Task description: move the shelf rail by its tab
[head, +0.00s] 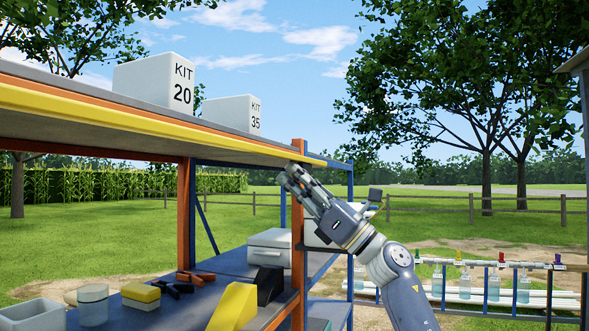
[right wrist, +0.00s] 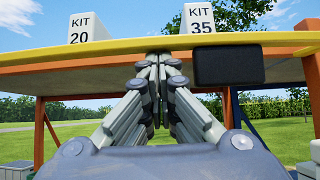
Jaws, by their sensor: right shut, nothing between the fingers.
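The yellow shelf rail (head: 120,119) runs along the front edge of the upper shelf; it also crosses the right wrist view (right wrist: 270,39). A dark rectangular plate (right wrist: 228,66), which looks like its tab, hangs just below the rail, right of my fingertips in the right wrist view. I cannot make the plate out in the head view. My right gripper (head: 287,178) is shut and empty, its fingertips close under the rail near the orange post; it also shows in the right wrist view (right wrist: 152,62). Contact with the rail cannot be told. My left gripper is not in view.
Boxes KIT 20 (head: 155,82) and KIT 35 (head: 232,113) stand on the upper shelf. An orange post (head: 298,240) rises beside my right gripper. The lower shelf (head: 190,301) holds a drawer box, yellow blocks and containers.

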